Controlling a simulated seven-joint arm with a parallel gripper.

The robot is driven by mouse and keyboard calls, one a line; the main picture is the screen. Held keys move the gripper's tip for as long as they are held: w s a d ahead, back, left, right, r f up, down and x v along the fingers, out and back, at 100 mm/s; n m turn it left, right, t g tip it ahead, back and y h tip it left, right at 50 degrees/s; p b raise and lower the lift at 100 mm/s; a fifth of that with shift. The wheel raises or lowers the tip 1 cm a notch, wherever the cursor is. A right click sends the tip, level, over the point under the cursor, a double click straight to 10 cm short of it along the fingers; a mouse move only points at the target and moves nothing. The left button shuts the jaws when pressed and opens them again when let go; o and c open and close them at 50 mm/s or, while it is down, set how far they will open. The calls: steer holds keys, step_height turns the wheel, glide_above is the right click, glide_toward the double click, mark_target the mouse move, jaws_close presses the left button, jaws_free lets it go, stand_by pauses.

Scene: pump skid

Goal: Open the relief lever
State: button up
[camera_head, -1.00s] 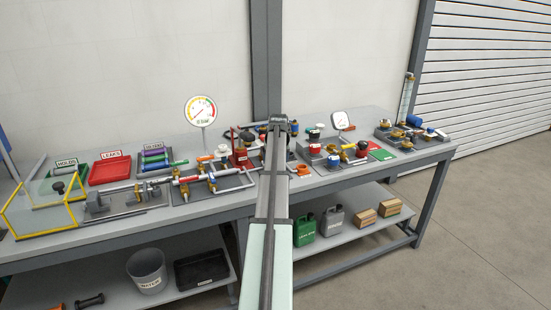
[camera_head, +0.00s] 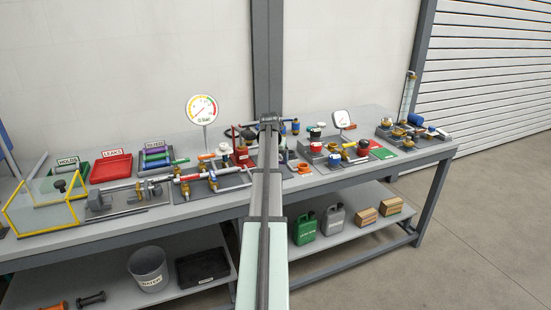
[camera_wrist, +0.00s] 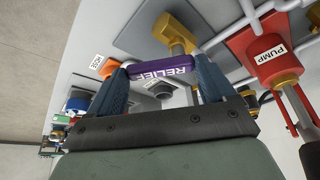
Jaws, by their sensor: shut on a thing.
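The relief lever (camera_wrist: 160,68) shows in the wrist view as a purple bar lettered RELIEF, joined to a brass fitting (camera_wrist: 174,33) above it. My gripper (camera_wrist: 160,76) has its two dark blue fingers at either end of the bar and is shut on it. In the head view my arm covers the place where the lever is, and the fingers cannot be made out there.
The red pump body (camera_wrist: 268,62) with a PUMP label stands right of my gripper in the wrist view.

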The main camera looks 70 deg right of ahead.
steer(key=o, duration=0.9)
steer(key=shift+a+r, duration=0.15)
steer(key=shift+r, duration=0.35)
steer(key=s+a, duration=0.1)
steer(key=a, duration=1.1)
steer(key=shift+s, duration=0.3)
steer(key=shift+r, duration=0.1)
